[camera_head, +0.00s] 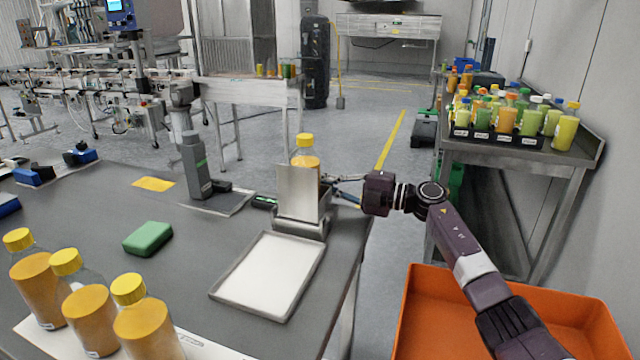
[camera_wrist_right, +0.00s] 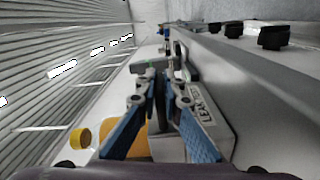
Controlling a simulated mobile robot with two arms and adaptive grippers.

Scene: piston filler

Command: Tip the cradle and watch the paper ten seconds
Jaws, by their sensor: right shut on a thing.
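The metal cradle (camera_head: 298,192) stands upright on the grey table, near its right edge. A bottle with a yellow cap and orange contents (camera_head: 306,152) stands upright in it, its lower part hidden by the cradle's front plate. The white paper (camera_head: 268,274) lies flat in a shallow tray in front of the cradle and looks unmarked. My right gripper (camera_head: 338,187) reaches in from the right, shut on a part at the cradle's right side. In the right wrist view its blue fingers (camera_wrist_right: 165,105) close beside a block labelled LEAK (camera_wrist_right: 208,108). My left gripper is out of view.
Several orange bottles (camera_head: 88,312) stand at the table's front left. A green sponge (camera_head: 148,238), a yellow card (camera_head: 153,184) and a grey upright device (camera_head: 195,165) lie or stand left of the cradle. An orange bin (camera_head: 425,310) is below my right arm.

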